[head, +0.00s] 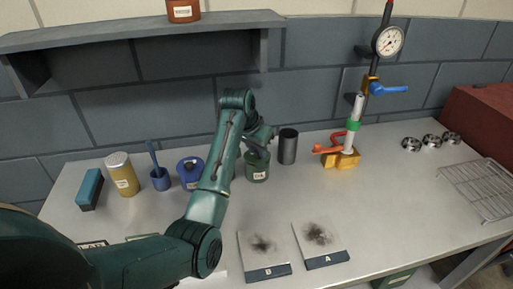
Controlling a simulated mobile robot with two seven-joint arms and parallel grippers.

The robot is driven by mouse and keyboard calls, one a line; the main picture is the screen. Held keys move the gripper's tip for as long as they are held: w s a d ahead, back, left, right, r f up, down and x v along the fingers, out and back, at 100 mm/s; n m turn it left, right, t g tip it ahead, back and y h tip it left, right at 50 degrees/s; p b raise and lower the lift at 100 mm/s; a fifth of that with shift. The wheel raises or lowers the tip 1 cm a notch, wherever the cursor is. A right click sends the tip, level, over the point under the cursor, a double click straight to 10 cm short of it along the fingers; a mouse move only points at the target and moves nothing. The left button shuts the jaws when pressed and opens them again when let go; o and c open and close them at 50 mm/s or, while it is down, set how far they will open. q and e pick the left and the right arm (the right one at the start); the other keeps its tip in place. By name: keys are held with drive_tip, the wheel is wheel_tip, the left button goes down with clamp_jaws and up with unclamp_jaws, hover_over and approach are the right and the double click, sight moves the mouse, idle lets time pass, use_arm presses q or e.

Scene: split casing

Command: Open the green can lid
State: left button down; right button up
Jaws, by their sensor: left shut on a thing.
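The green can (257,174) with a white label stands upright on the bench, left of the dark grey cylinder. My left arm reaches across from the lower left, and its gripper (259,148) is at the top of the can. The gripper is shut on the can's lid, which is mostly hidden by the gripper. I cannot tell whether the lid still touches the can's rim. My right gripper is not in view.
The dark grey cylinder (288,147) stands close right. Tiles B (262,252) and A (319,240) lie in front. A wire rack (482,188) lies at right.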

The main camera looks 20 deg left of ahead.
use_arm(q)
drive_tip(key=shift+w+a+r+g+h, duration=0.45)
drive_tip(key=shift+w+r+g+h, duration=0.25)
drive_tip(key=shift+g, duration=0.3)
drive_tip(key=shift+w+a+r+n+g+h, duration=0.2)
drive_tip(key=shift+w+a+r+g+h, duration=0.15)
drive_tip(key=shift+g, duration=0.25)
drive_tip(key=shift+w+a+r+n+g+h, duration=0.2)
drive_tip(key=shift+w+g+h, duration=0.25)
drive_tip(key=shift+g, duration=0.15)
